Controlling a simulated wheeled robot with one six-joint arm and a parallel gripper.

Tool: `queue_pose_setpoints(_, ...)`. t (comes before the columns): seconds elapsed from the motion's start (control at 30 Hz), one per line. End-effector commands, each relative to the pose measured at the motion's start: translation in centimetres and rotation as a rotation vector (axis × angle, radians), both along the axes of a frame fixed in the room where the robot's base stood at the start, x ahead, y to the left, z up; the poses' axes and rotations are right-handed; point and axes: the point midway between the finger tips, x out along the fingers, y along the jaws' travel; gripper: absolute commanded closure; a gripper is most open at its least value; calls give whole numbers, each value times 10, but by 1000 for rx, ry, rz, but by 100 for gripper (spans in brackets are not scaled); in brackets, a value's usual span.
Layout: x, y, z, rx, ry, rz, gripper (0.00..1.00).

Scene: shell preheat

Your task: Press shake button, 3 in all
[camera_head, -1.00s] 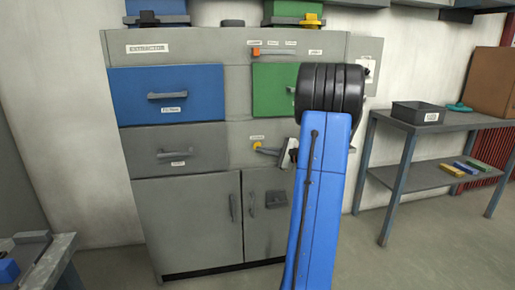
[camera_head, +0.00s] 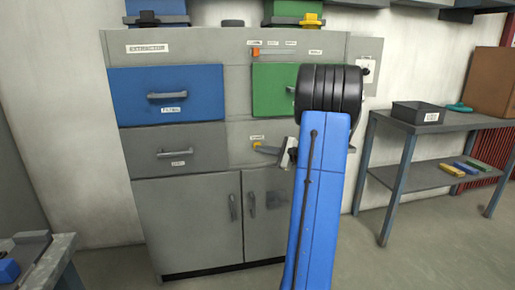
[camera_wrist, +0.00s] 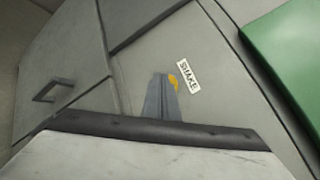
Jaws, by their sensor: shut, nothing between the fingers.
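The yellow shake button (camera_head: 256,145) sits on the grey cabinet panel under a small label. In the wrist view the button (camera_wrist: 174,82) shows as a yellow sliver beside the SHAKE label (camera_wrist: 188,76); the fingers hide the rest of it. My gripper (camera_head: 262,149) is shut and empty, its tips at the button in the head view. In the wrist view my gripper (camera_wrist: 161,77) points at the panel, its tips overlapping the button's edge. I cannot tell whether they touch it or whether it is pushed in.
A blue drawer (camera_head: 166,95) and a green drawer (camera_head: 275,92) are above, a grey drawer (camera_head: 175,150) to the left. An orange slider (camera_head: 256,52) is on the top panel. A side table (camera_head: 430,176) with a dark tray (camera_head: 418,113) stands right. Floor before the cabinet is open.

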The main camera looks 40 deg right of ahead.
Motion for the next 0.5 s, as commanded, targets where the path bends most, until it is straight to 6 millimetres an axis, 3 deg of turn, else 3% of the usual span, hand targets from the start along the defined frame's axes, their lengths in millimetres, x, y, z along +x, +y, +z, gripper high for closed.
queue_pose_setpoints(0.5,4,-2,0,0,0,0,100)
